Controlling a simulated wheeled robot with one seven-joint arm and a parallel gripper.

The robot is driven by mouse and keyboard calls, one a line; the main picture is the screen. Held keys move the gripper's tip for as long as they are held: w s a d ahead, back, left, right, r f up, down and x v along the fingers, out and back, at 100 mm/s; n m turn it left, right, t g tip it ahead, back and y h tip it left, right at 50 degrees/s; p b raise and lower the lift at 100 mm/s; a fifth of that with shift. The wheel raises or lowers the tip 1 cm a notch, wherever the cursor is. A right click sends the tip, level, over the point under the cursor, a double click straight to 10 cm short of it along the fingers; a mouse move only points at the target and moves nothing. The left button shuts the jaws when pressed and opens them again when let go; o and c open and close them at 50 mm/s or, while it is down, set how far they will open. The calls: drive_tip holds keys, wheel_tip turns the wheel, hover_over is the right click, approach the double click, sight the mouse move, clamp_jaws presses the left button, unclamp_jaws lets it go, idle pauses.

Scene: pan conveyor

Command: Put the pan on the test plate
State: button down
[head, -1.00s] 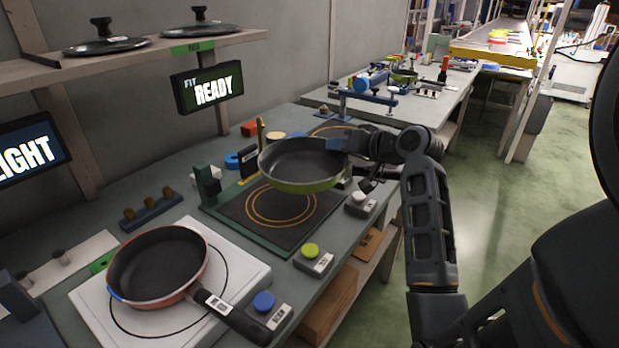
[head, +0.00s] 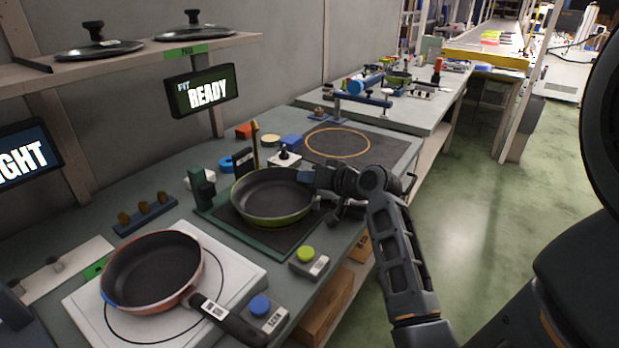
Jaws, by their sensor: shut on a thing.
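The green pan (head: 271,197) is over the dark test plate with the green frame (head: 262,242), below the FIT READY screen (head: 202,90). It looks level and low, at or just above the plate; I cannot tell whether its base touches. It covers most of the ring marks on the plate. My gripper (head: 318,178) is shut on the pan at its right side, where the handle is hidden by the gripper.
A red pan (head: 153,269) sits on the white scale (head: 230,271) at front left. A green button box (head: 309,262) and a blue button box (head: 263,314) line the front edge. A green post (head: 202,187) stands left of the plate. A dark ringed mat (head: 372,146) lies clear behind.

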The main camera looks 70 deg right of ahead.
drive_tip(key=c, duration=1.2)
unclamp_jaws()
drive_tip(key=shift+s, duration=0.1)
drive_tip(key=v, duration=1.2)
